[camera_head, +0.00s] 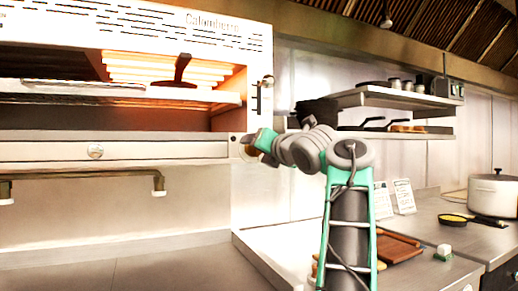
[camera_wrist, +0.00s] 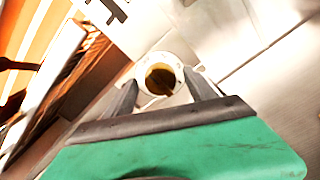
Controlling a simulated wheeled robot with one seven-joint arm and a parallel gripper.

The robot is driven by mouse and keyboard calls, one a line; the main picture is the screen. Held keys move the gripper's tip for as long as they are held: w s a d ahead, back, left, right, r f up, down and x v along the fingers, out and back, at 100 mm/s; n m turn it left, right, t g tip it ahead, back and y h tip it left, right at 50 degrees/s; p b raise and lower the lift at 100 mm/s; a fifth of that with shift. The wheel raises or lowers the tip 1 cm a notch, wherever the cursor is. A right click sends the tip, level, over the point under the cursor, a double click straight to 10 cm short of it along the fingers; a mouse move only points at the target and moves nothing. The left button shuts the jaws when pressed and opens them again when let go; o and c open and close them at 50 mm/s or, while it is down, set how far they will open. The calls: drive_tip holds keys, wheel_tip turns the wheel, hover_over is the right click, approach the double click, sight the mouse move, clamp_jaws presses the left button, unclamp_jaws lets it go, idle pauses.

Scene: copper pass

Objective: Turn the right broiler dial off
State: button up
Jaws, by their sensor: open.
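The broiler (camera_head: 120,150) is the large white unit at the left, its inside glowing orange. Its right dial (camera_wrist: 160,78) shows in the wrist view as a round brass knob with a pale ring around it. In the head view this dial is mostly hidden behind my gripper (camera_head: 252,143). In the wrist view my gripper (camera_wrist: 158,88) is open, with one dark finger on each side of the dial. I cannot tell whether the fingers touch it.
A rack with a dark-handled pan (camera_head: 180,72) is inside the broiler. A small knob (camera_head: 268,80) is on its right side. Wall shelves (camera_head: 395,97) hold pans and jars. A white pot (camera_head: 494,195) stands on the right counter. The counter below the broiler is clear.

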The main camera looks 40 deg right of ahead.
drive_tip(key=b+v, duration=0.1)
drive_tip(key=v, duration=0.6)
drive_tip(key=shift+s+a, duration=0.2)
drive_tip(key=shift+s, duration=0.2)
